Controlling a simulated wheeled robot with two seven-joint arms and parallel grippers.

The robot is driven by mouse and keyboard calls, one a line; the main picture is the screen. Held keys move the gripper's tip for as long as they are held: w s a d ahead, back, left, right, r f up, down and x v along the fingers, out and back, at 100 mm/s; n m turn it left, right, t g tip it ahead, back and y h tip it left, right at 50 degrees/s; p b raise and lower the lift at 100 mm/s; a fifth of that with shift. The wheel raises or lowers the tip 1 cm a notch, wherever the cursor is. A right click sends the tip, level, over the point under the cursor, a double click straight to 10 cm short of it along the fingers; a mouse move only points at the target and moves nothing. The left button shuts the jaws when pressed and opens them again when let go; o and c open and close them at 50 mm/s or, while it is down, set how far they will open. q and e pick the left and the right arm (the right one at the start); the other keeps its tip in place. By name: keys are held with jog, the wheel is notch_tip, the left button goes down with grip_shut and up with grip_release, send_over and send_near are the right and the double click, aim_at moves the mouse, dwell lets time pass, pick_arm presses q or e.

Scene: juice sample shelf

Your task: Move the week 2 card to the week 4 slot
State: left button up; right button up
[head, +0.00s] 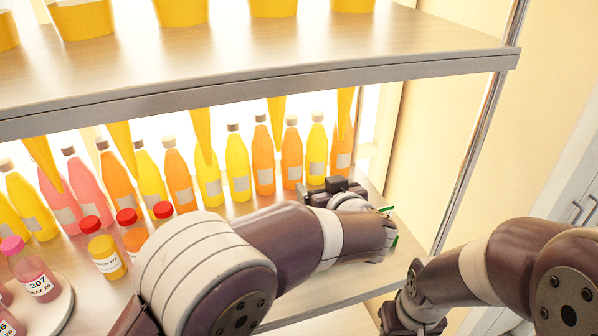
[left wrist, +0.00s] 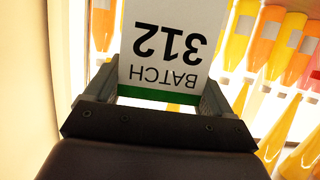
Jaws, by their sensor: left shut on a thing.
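My left gripper (head: 388,224) is at the right end of the lower shelf, near its front edge. It is shut on a white card with a green edge strip. In the left wrist view the card (left wrist: 170,42) stands between the two fingers and reads "BATCH 312" upside down. No week number shows on the visible part of it. In the head view only small green bits of the card (head: 394,240) show past the hand. No week slots can be made out.
Rows of yellow, orange and pink bottles (head: 264,160) stand on the lower shelf, left of the left hand. Red-capped bottles (head: 104,250) and a pink-capped bottle on a white round stand (head: 57,308) are at lower left. The upper shelf (head: 290,82) hangs above.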

notch_tip(320, 180, up, 5)
jog(key=p, duration=0.2)
pick_arm(q)
jog(key=w+d+f+b, duration=0.1)
jog(key=d+f+b, duration=0.2)
jog(key=f+b, duration=0.1)
jog(key=shift+w+d+f+n+y+b, duration=0.3)
jog(key=shift+d+f+y+b, duration=0.05)
jog(key=shift+f+y+b, duration=0.05)
pick_arm(e)
jog(key=shift+f, duration=2.65)
pick_arm(q)
jog(key=shift+p, duration=0.45)
pick_arm(e)
jog(key=shift+r, duration=0.5)
pick_arm(q)
jog(key=shift+f+b, duration=0.55)
jog(key=shift+f, duration=0.75)
pick_arm(e)
jog(key=shift+f, duration=0.55)
